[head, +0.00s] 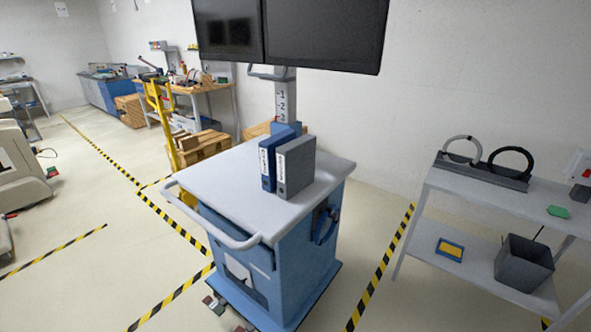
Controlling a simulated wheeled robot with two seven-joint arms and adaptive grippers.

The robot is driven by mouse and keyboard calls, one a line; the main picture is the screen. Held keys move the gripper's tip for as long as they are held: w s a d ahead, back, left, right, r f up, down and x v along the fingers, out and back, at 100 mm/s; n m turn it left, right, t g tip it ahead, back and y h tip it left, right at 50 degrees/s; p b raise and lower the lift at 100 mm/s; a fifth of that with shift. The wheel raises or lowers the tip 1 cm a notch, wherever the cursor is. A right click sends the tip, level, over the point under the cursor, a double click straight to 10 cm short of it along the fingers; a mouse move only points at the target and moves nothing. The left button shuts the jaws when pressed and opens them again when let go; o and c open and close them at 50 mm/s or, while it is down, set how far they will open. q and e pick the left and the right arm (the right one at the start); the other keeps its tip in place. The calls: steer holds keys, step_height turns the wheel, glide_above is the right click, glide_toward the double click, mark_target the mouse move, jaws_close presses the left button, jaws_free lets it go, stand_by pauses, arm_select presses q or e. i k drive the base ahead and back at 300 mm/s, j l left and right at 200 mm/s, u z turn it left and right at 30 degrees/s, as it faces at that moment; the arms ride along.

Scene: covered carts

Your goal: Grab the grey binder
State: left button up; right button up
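The grey binder (297,166) stands upright on the light grey top of a blue cart (224,175), toward its right side. A blue binder (268,164) stands upright close against its left side. Both spines carry a white label and face the front left of the cart. Neither of my grippers shows in the head view.
Dark monitors (325,33) rise on a post behind the binders. A white handle (212,222) runs along the cart's front left edge. A grey shelf (505,196) at right holds rings and a dark bin (522,263). Floor between cart and shelf is clear.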

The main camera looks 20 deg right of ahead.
mark_target(296, 160)
steer(key=l+u, duration=0.25)
steer(key=l, duration=1.5)
steer(key=k, duration=0.05)
